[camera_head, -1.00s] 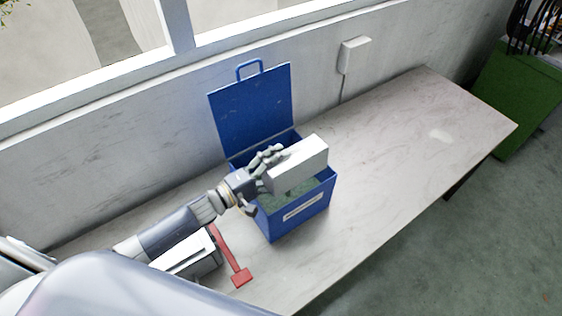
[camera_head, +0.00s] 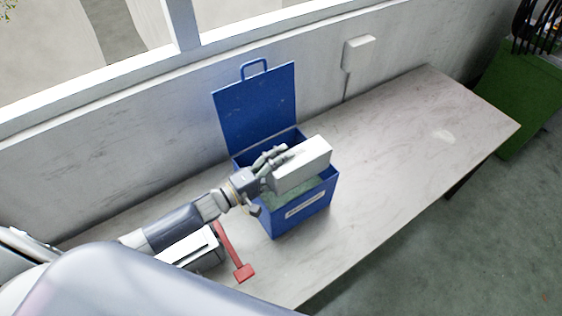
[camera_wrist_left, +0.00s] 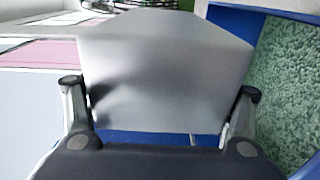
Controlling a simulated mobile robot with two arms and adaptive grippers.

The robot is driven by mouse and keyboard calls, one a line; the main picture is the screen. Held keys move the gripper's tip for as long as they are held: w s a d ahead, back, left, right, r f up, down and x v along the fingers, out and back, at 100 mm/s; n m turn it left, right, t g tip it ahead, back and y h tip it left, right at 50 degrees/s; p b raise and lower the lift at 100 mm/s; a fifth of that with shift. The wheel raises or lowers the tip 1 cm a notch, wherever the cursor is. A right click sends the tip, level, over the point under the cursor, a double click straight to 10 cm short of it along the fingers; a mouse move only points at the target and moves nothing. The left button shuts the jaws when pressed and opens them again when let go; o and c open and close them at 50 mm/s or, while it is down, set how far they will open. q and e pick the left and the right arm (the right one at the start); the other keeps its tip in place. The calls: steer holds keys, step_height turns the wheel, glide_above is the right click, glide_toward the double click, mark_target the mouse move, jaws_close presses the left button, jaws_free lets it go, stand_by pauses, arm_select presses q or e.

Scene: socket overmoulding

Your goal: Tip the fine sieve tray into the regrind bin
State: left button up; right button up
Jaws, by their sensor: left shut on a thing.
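The regrind bin (camera_head: 325,201) is a blue box with a white label, standing on the bench with its lid (camera_head: 256,108) raised at the back. Green granules show inside it, and also at the right of the left wrist view (camera_wrist_left: 284,88). My left gripper (camera_head: 270,172) is shut on a pale grey box-shaped tray (camera_head: 304,165), which I take for the fine sieve tray. The tray is above the bin's opening. In the left wrist view the tray (camera_wrist_left: 165,75) fills the middle between the two fingers. Its inside is hidden. My right gripper is not in view.
A white-grey box (camera_head: 196,250) and a red T-shaped piece (camera_head: 241,270) lie on the bench left of the bin. The bench top (camera_head: 420,160) is clear to the right. A wall (camera_head: 140,150) runs behind, and a green container (camera_head: 520,100) stands beyond the bench.

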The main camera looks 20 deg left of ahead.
mark_target(297, 185)
arm_select(q)
steer(key=shift+m, duration=0.3)
steer(key=shift+s+d+f+m, duration=0.1)
steer(key=shift+s+d+m, duration=0.2)
steer(key=shift+m, duration=0.45)
steer(key=shift+s+d+f+m, duration=0.15)
steer(key=shift+d+m, duration=0.15)
steer(key=shift+m, duration=0.45)
steer(key=shift+r, duration=0.1)
steer(key=s+d+m, duration=0.3)
steer(key=d, duration=0.1)
steer(key=shift+s+f, duration=0.15)
steer(key=shift+f, duration=0.15)
steer(key=shift+d, duration=0.1)
steer(key=shift+f, duration=0.1)
steer(key=d+m, duration=0.1)
steer(key=s+d+m, duration=0.1)
steer(key=m, duration=0.1)
steer(key=shift+s+f+m, duration=0.25)
steer(key=shift+f+m, duration=0.05)
steer(key=shift+f, duration=0.05)
